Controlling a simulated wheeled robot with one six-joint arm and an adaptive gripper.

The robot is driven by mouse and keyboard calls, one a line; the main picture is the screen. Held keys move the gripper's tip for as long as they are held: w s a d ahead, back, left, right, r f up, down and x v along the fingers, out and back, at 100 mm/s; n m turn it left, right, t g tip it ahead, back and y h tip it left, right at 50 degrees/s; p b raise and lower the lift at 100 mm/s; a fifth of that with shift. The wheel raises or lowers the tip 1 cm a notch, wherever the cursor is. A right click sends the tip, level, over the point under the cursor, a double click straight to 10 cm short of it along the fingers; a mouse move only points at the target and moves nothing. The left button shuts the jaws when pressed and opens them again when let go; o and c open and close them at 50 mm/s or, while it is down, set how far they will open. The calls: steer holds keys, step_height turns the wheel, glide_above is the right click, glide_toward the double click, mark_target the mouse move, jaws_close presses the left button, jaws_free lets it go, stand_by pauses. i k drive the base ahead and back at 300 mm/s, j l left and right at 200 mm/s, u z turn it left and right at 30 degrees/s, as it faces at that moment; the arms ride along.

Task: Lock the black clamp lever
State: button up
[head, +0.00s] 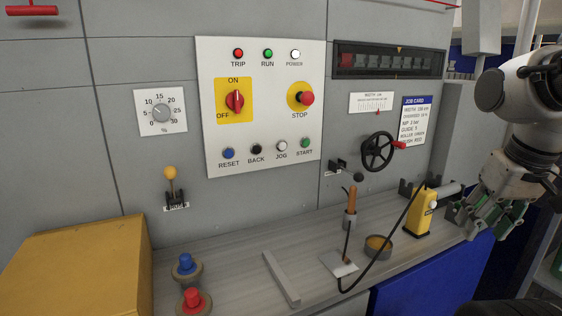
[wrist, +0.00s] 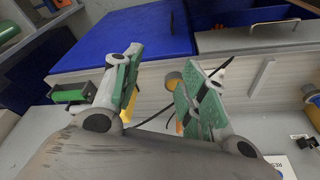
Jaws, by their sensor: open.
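The black clamp lever (head: 345,170) sits on the grey machine panel, just left of and below the black handwheel (head: 378,152). It sticks out from a small dark mount, with a round black knob at its lower right end. A small label is under the mount. My gripper (head: 487,218) is at the right side of the head view, well to the right of the lever and apart from it. In the wrist view, the green-padded fingers of my gripper (wrist: 160,70) are spread with nothing held between them. I cannot make out the clamp lever in the wrist view.
The handwheel's red knob (head: 399,145) juts out between lever and gripper.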

mark_target(358, 177)
steer(key=k+l+u, duration=0.1)
steer(key=k+l, duration=0.2)
steer(key=k, duration=0.2)
steer(key=k+l, duration=0.3)
steer(key=k, duration=0.2)
steer(key=k+l+u, duration=0.15)
steer(key=k, duration=0.35)
steer(key=i+u, duration=0.45)
steer(key=i+l+u, duration=0.2)
steer(key=u, duration=0.3)
